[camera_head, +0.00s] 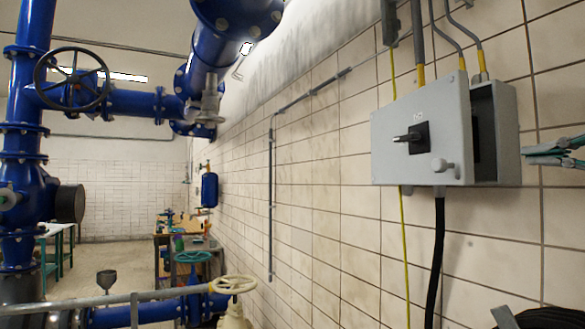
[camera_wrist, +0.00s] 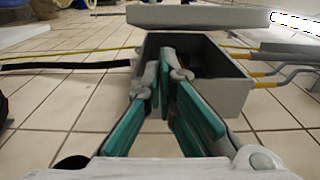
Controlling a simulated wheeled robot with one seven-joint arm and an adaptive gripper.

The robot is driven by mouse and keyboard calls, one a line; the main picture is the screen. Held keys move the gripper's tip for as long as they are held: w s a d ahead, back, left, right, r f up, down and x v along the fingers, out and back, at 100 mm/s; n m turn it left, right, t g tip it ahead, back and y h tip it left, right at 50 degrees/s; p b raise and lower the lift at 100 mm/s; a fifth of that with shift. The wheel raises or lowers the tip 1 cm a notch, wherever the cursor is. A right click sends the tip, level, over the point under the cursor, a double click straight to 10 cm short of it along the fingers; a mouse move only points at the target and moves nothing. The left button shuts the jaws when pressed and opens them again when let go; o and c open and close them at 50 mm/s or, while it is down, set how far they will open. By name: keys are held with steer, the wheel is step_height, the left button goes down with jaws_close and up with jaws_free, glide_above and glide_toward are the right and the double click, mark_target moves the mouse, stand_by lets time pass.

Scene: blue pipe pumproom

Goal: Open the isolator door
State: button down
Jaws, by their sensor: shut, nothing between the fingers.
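The isolator is a grey wall box (camera_head: 508,130) at the right in the head view. Its grey door (camera_head: 385,145) stands part open, its right edge away from the box, with a dark gap between them. The door carries a black rotary switch (camera_head: 413,138) and a grey knob (camera_head: 444,166). In the wrist view the open box (camera_wrist: 235,88) shows its dark inside, and the door (camera_wrist: 195,16) is a grey slab above it. My gripper (camera_head: 530,153) is shut and empty, just right of the box; in the wrist view its teal-padded fingers (camera_wrist: 167,68) are before the opening.
Conduits with yellow ends (camera_head: 420,50) enter the box from above. A black cable (camera_head: 437,250) hangs below it. The tiled wall (camera_head: 340,200) lies behind.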

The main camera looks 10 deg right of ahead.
steer(key=p+x, duration=0.1)
steer(key=x, duration=0.8)
steer(key=shift+w, duration=0.25)
steer(key=shift+a, duration=0.25)
